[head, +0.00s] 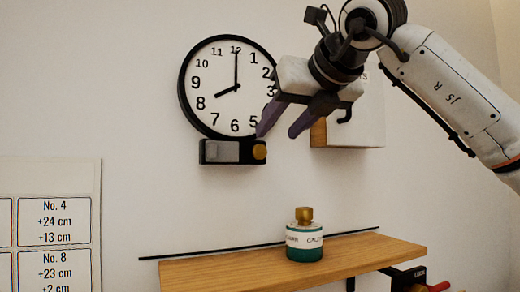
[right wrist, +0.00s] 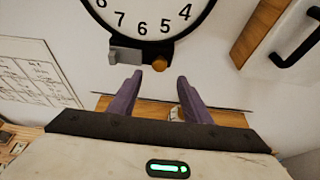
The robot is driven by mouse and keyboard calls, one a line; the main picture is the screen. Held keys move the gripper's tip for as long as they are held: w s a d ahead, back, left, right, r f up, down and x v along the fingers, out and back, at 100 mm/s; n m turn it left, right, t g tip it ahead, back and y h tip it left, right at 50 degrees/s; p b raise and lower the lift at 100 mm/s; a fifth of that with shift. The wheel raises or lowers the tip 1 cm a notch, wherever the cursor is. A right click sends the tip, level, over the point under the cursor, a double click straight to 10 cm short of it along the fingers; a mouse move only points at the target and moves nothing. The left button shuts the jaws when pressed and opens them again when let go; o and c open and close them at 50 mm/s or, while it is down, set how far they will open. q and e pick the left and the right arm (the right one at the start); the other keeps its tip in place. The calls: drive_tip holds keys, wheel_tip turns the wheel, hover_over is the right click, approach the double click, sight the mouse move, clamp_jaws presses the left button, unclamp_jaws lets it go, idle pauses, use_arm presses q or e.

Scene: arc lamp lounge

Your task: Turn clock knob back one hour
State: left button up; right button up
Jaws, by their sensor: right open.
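The round wall clock (head: 212,112) has a black rim and white face; its short hand points to 8 and its long hand to 12. Under it is a black bar with a grey block (head: 221,151) and a gold knob (head: 259,151) at the right end. My right gripper (head: 275,135) is open, its purple fingers apart and empty, pointing down near the knob. In the right wrist view the knob (right wrist: 160,63) appears just beyond and between the fingertips (right wrist: 160,76); contact is not visible. My left gripper is out of view.
A wooden shelf (head: 200,275) below holds a green bottle with a gold cap (head: 304,240). A white wall cabinet with a wooden side (head: 318,133) and black handle is right of the clock, behind my arm. A chart (head: 52,172) hangs at left.

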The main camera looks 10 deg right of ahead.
sight(261, 151)
drive_tip(key=p+x, duration=0.2)
drive_tip(key=x, duration=0.6)
drive_tip(key=shift+f, duration=0.1)
drive_tip(key=shift+w+a+f, duration=0.1)
drive_tip(key=shift+w, duration=0.1)
drive_tip(key=shift+w+f, duration=0.1)
drive_tip(key=shift+w, duration=0.05)
drive_tip(key=c, duration=1)
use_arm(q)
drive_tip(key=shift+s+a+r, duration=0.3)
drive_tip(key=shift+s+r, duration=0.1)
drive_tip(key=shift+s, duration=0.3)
use_arm(e)
drive_tip(key=shift+n, duration=0.3)
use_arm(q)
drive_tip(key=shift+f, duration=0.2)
use_arm(e)
drive_tip(key=shift+a+n+t+h, duration=0.2)
drive_tip(key=shift+n+t+h, duration=0.1)
drive_tip(key=shift+n+h, duration=1.15)
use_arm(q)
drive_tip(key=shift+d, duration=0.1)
use_arm(e)
drive_tip(key=shift+n, duration=0.25)
